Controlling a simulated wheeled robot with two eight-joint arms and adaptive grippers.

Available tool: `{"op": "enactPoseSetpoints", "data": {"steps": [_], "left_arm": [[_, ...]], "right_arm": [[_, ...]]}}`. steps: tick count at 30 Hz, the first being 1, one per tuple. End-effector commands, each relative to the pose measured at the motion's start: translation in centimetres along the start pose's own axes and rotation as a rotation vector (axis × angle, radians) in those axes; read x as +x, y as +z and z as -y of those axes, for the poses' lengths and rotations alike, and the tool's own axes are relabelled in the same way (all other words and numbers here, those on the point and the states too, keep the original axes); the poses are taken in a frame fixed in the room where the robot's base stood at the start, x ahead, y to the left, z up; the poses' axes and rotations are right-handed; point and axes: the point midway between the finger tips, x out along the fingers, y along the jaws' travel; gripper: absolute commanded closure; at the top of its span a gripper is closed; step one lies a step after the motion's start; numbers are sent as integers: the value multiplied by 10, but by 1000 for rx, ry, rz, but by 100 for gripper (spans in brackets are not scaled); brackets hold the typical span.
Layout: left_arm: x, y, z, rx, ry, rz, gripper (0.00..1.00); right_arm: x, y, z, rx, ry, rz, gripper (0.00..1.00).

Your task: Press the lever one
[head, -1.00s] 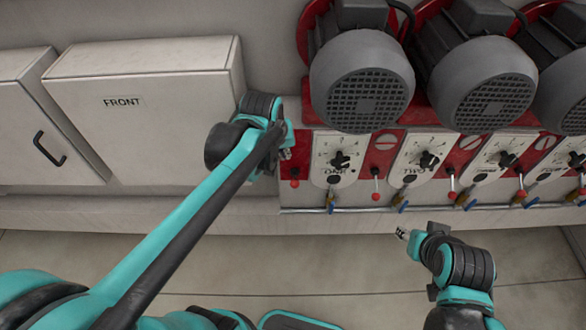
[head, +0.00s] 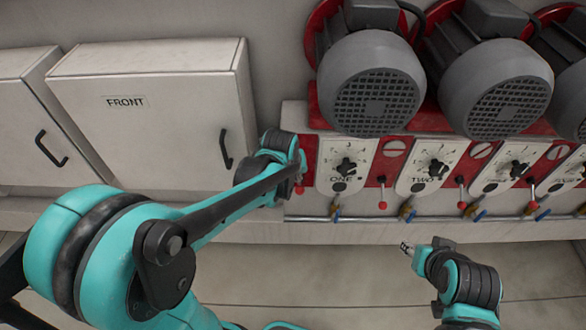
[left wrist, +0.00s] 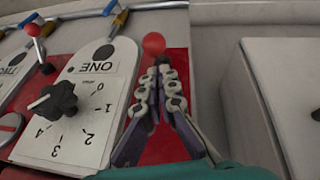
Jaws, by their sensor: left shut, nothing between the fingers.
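A lever with a red ball (head: 299,190) stands on the red strip left of the dial panel marked ONE (head: 343,177). In the left wrist view this red ball (left wrist: 153,43) shows just beyond the fingertips, and its stem is mostly hidden behind them. My left gripper (left wrist: 161,72) is shut and empty, pointing at the ball; I cannot tell whether it touches. In the head view my left gripper (head: 298,172) is largely hidden by its own wrist, close above the ball. My right gripper (head: 406,247) is low, below the panels, apart from the levers; its jaw state is unclear.
More red-ball levers (head: 382,205) and the panel marked TWO (head: 428,173) continue rightward. Grey motors (head: 375,90) sit above. A pipe with blue-handled valves (head: 337,214) runs below. A white cabinet marked FRONT (head: 150,140) stands at left. The floor (head: 330,285) in front is clear.

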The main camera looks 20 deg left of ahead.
Motion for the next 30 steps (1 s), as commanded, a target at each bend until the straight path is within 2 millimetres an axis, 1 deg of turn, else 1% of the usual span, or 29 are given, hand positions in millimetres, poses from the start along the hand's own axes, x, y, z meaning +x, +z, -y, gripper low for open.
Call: {"op": "enactPoseSetpoints", "data": {"steps": [1, 6, 18, 30], "left_arm": [[4, 4, 0, 1, 0, 0, 100], [10, 10, 0, 2, 0, 0, 100], [10, 11, 0, 2, 0, -3, 100], [12, 19, 1, 10, 10, -70, 100]], "right_arm": [[2, 1, 0, 0, 0, 0, 60], [3, 2, 0, 0, 0, 0, 60], [3, 2, 0, 0, 0, 0, 60], [10, 7, 0, 0, 0, 0, 60]]}}
